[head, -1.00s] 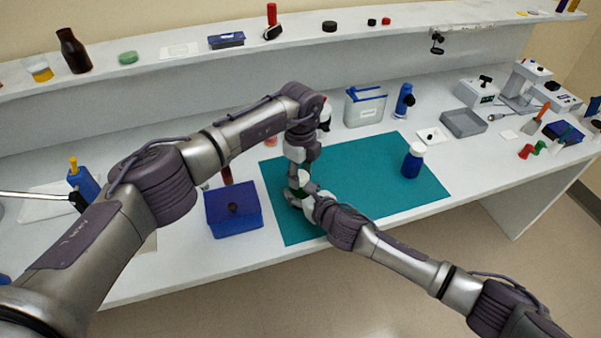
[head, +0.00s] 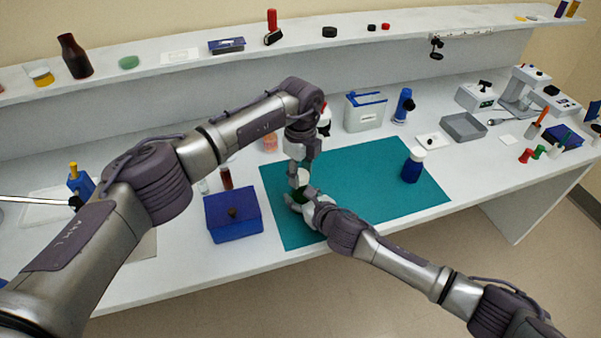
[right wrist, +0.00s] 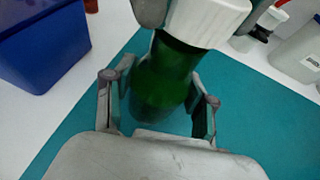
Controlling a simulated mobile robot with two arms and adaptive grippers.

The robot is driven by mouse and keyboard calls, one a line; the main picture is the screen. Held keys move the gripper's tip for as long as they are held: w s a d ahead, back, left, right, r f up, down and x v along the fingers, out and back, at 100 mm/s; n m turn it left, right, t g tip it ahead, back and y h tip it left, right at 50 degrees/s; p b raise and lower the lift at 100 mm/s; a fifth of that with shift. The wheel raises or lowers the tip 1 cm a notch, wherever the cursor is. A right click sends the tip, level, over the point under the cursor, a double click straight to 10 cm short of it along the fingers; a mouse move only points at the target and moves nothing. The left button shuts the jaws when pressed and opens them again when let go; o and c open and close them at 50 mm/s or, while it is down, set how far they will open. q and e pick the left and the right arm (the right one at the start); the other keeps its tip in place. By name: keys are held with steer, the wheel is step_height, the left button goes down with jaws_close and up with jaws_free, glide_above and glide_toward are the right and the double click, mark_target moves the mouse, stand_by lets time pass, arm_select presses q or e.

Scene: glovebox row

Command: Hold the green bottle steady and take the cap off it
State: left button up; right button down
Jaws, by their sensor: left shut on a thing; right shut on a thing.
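The green bottle (right wrist: 163,88) stands upright between the fingers of my right gripper (right wrist: 158,108), which is shut on it low on the body. In the head view the bottle (head: 301,194) is mostly hidden by that gripper (head: 304,203). The white ribbed cap (right wrist: 207,18) is at the top of the bottle in the right wrist view, and shows in the head view (head: 303,177) too. My left gripper (head: 300,172) comes down from above and is shut on the cap. I cannot tell whether the cap is clear of the neck.
A teal mat (head: 355,180) lies under the bottle. A blue bottle with a white cap (head: 412,166) stands on its right part. A blue box (head: 233,215) is left of the mat. The mat between the two bottles is clear.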

mark_target(300, 174)
arm_select(q)
steer(key=shift+r, duration=2)
arm_select(e)
steer(key=shift+c, duration=1.4)
jaws_free()
